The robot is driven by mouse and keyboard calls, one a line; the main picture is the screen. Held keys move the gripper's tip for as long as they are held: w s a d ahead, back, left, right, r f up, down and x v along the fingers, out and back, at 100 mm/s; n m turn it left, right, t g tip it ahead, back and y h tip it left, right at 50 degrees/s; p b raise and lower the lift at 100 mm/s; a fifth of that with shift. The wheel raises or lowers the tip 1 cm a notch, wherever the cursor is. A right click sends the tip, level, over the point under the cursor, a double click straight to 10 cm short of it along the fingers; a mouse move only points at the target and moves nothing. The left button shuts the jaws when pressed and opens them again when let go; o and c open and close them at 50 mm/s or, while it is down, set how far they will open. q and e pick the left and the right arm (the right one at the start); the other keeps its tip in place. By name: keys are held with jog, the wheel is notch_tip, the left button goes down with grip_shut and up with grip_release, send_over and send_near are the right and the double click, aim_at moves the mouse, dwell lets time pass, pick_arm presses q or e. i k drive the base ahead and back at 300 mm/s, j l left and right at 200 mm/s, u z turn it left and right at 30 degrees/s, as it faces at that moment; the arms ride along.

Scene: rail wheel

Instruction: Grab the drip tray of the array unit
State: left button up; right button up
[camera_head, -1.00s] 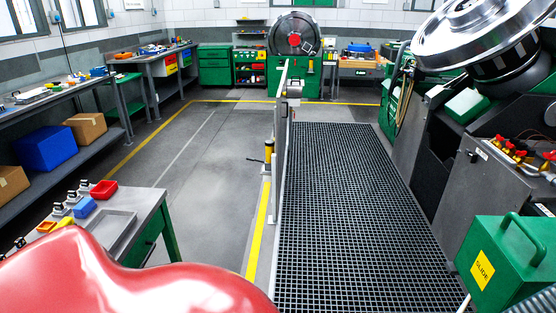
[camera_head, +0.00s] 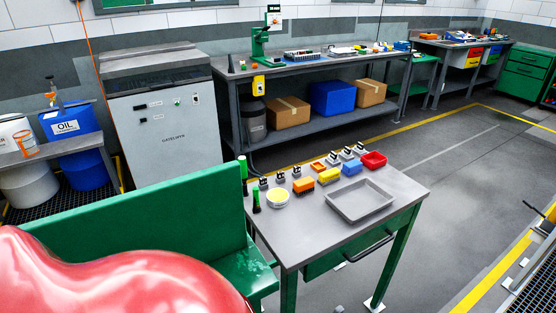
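A shallow grey rectangular tray (camera_head: 361,199) lies flat and empty on the right front part of a small grey-topped table (camera_head: 403,186) with green legs. It is the only tray of this kind I can make out, and I cannot tell which thing is the array unit. Neither of my grippers is in the head view. Nothing touches the tray from above.
Beside the tray stand a red bin (camera_head: 373,160), a blue block (camera_head: 352,168), a yellow block (camera_head: 332,174), an orange block (camera_head: 303,186) and a round yellow-topped dish (camera_head: 278,198). A green bench (camera_head: 150,215) adjoins the table's left side.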

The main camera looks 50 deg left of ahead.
aim_at(356, 200)
jog(key=u, duration=0.9)
